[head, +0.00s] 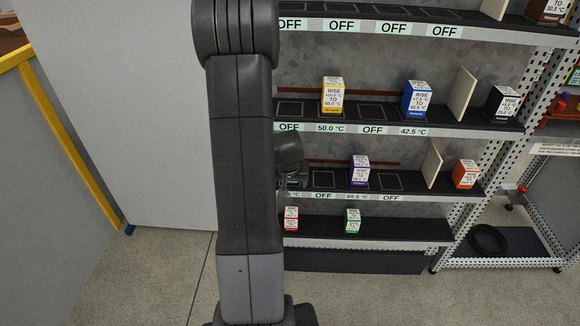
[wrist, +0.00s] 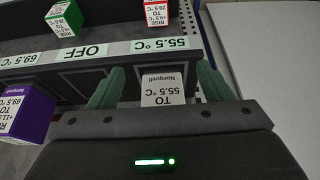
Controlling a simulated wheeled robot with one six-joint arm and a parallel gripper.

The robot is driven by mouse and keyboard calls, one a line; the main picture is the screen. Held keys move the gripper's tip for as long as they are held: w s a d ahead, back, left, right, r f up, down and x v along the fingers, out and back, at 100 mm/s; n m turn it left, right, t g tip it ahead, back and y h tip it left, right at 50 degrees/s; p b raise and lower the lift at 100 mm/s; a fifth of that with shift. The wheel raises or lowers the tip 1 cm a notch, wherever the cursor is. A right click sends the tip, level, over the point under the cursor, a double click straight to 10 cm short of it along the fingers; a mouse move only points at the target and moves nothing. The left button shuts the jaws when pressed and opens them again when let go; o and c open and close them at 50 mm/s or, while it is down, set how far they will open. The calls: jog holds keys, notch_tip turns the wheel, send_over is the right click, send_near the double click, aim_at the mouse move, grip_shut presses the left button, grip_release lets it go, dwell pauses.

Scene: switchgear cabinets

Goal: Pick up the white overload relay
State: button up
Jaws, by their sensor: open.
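The white overload relay (wrist: 163,92) shows in the wrist view as a white block with dark print, at the slot labelled 55.5 °C (wrist: 160,44). My gripper (wrist: 159,84) is open, with one green finger on each side of the relay and visible gaps between. I cannot tell how far down the fingers reach along it. In the head view my arm hides the relay, and only part of my wrist shows by the shelf's left end.
A purple relay (head: 359,172) stands on the same shelf, also at the wrist view's left (wrist: 22,112). Green (head: 353,220) and red (head: 291,218) relays stand on the shelf below. An upright cream panel (head: 433,163) and an orange relay (head: 466,173) are further right.

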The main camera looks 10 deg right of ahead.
jog(key=w, duration=0.1)
jog(key=w+d+p, duration=0.1)
jog(key=w, duration=0.2)
jog(key=shift+w+d+f, duration=0.15)
jog(key=shift+w+f, duration=0.1)
jog(key=shift+f, duration=0.05)
jog(key=shift+w+f, duration=0.1)
jog(key=shift+f, duration=0.15)
jog(key=c, duration=1.2)
jog(key=shift+r, duration=0.1)
